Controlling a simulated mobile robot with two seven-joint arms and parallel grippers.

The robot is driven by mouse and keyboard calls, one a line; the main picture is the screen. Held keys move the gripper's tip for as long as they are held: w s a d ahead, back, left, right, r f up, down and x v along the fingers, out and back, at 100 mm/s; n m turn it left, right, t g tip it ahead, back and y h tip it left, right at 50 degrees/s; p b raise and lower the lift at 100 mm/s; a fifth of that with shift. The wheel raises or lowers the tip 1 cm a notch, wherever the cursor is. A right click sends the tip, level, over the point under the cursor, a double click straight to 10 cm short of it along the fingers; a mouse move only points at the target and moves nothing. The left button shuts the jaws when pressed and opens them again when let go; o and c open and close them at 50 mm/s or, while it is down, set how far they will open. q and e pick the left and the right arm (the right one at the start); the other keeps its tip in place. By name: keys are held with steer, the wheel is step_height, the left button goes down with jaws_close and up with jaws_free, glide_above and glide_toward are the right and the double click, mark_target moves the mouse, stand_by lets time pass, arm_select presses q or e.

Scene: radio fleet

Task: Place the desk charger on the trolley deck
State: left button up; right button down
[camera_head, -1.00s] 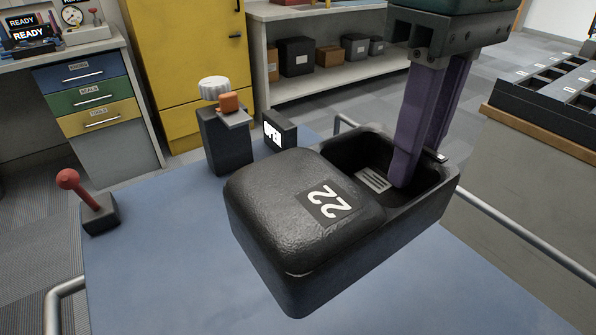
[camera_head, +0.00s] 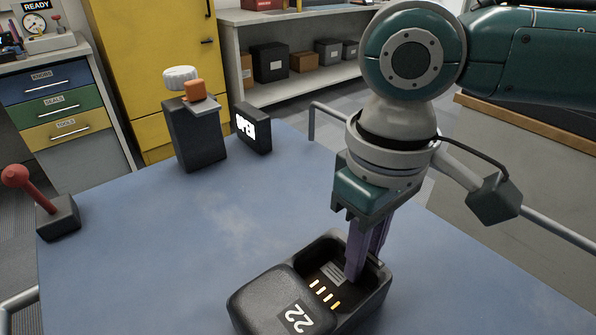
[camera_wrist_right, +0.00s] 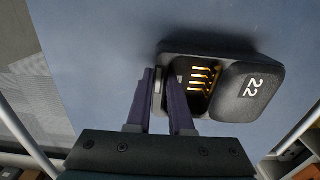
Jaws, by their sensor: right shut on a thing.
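The desk charger (camera_head: 262,300) is a black box with a raised lid-like end marked 22 and an open well with a row of bright contacts. It is at the lower middle of the head view, its near edge cut off. My right gripper (camera_head: 362,268) has its purple fingers shut on the charger's far-side wall, one finger inside the well. The charger also shows in the right wrist view (camera_wrist_right: 235,105), with the fingers (camera_wrist_right: 168,105) on either side of its wall. The blue trolley deck (camera_head: 180,250) is beneath it; I cannot tell if they touch. My left gripper is out of view.
A red-knobbed lever (camera_head: 50,210) stands at the left. Metal rails (camera_head: 330,110) edge the deck. The deck's middle is clear.

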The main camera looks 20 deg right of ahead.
steer(key=c, duration=0.8)
jaws_free()
